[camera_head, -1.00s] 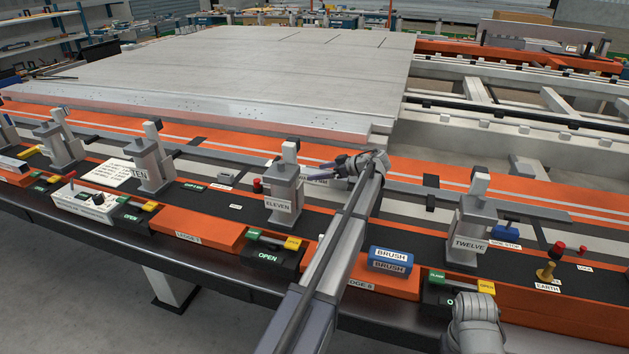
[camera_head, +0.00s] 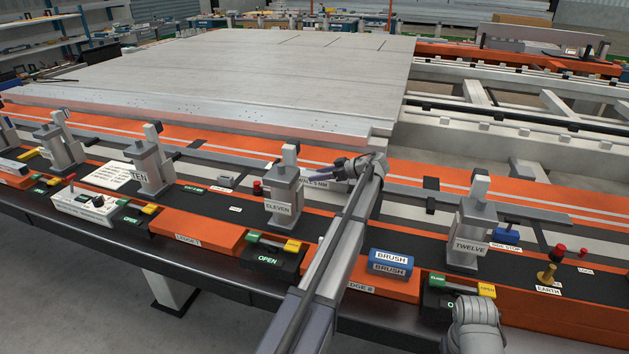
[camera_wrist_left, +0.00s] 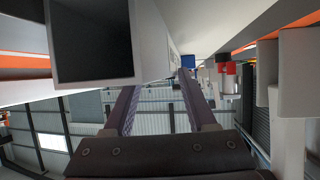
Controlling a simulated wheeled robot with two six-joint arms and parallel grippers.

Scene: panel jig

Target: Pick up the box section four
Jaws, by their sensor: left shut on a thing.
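My left gripper (camera_head: 318,174) reaches in behind and right of the clamp post marked ELEVEN (camera_head: 283,195), low over the bench. Its jaws are shut on a small piece, which I take as box section four; the post and the fingers hide most of it, and no number on it is legible. A grey block with a dark square face (camera_wrist_left: 92,40) fills that view's upper left, beside the left finger. Only a rounded part of my right arm shows, at the lower right; its gripper is out of frame.
Clamp post TWELVE (camera_head: 470,225) stands to the right and post TEN (camera_head: 150,165) to the left. A blue brush block (camera_head: 391,262) sits on the front ledge. A red button (camera_head: 257,187) stands beside post ELEVEN. A large grey panel (camera_head: 250,80) lies behind.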

